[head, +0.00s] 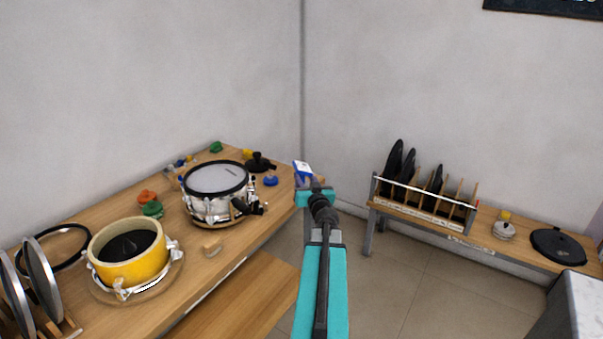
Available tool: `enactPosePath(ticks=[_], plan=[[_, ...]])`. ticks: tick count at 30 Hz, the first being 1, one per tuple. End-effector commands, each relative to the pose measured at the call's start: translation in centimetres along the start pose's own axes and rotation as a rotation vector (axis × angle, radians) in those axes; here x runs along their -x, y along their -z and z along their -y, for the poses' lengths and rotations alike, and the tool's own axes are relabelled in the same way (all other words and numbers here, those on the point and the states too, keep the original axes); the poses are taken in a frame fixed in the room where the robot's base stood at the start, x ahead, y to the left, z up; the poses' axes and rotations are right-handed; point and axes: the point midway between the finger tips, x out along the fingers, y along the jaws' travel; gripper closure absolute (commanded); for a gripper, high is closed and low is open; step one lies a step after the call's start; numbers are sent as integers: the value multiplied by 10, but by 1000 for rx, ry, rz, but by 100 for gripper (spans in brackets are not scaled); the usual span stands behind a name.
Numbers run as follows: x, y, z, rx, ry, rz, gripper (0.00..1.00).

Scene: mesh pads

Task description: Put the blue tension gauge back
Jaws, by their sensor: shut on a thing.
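My gripper (306,185) is at the end of my teal arm, in front of the right end of the long wooden bench. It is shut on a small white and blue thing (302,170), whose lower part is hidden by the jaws. Its blue colour fits the blue tension gauge, but it is too small to be sure. A separate small blue piece (270,181) lies on the bench to the left of my gripper, near the snare drum.
The long bench (203,253) bears a snare drum (216,180), a yellow drum (130,262) and small coloured pieces. The right bench (484,250) holds a rack (425,210) of black pads, a yellow-topped silver gauge (504,227) and a black disc (558,246). Open floor (400,275) lies between.

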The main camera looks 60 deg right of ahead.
Motion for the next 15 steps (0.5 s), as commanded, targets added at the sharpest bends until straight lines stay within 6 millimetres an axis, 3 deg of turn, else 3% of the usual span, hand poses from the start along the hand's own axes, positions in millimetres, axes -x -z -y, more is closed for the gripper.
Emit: enactPosePath(ticks=[15], plan=[[-54, -2, -10, 0, 2, -1, 100]])
